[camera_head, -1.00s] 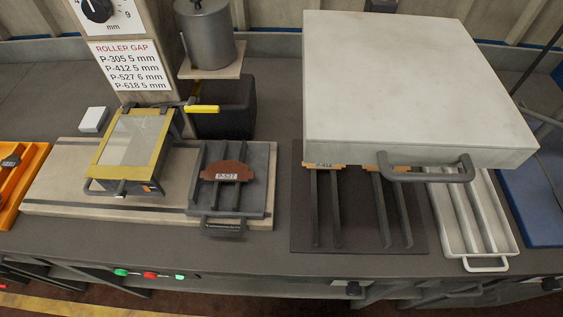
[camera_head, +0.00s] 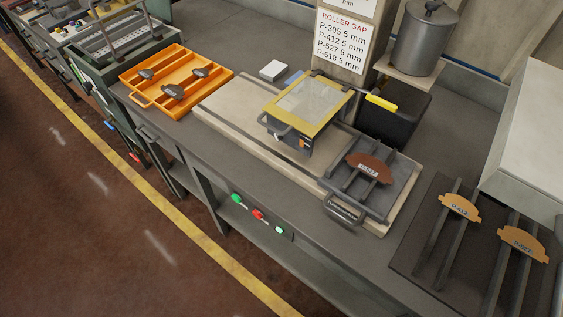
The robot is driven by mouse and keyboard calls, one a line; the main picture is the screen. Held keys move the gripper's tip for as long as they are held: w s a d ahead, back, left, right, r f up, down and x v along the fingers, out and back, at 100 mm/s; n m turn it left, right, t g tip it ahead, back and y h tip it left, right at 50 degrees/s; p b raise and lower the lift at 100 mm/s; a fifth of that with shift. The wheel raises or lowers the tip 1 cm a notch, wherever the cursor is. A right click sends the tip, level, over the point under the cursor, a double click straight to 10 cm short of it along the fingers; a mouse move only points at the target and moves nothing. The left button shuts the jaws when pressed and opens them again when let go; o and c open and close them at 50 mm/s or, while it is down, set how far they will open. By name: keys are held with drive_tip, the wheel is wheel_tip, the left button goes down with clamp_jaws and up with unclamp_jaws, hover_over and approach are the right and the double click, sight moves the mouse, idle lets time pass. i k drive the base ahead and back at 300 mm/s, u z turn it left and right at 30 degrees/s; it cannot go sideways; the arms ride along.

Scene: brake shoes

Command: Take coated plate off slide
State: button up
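The coated plate (camera_head: 369,168) is a reddish-brown arched piece with a small label that seems to read P-527. It lies across the two dark rails of the slide (camera_head: 378,206), a grey tray with a front handle (camera_head: 343,210). The slide sits at the right end of the pale base (camera_head: 245,109), just right of the yellow-framed roller unit (camera_head: 306,105). My gripper is not in view.
Two tan plates, P-412 (camera_head: 460,207) and another (camera_head: 523,244), rest on dark rails at the right. An orange tray (camera_head: 176,82) with several dark pieces stands at the left. A pale box-like block (camera_head: 530,150) is at the right edge. The left floor is clear.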

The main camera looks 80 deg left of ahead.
sight(371, 167)
drive_tip(key=u, duration=3.5)
drive_tip(key=i, duration=0.4)
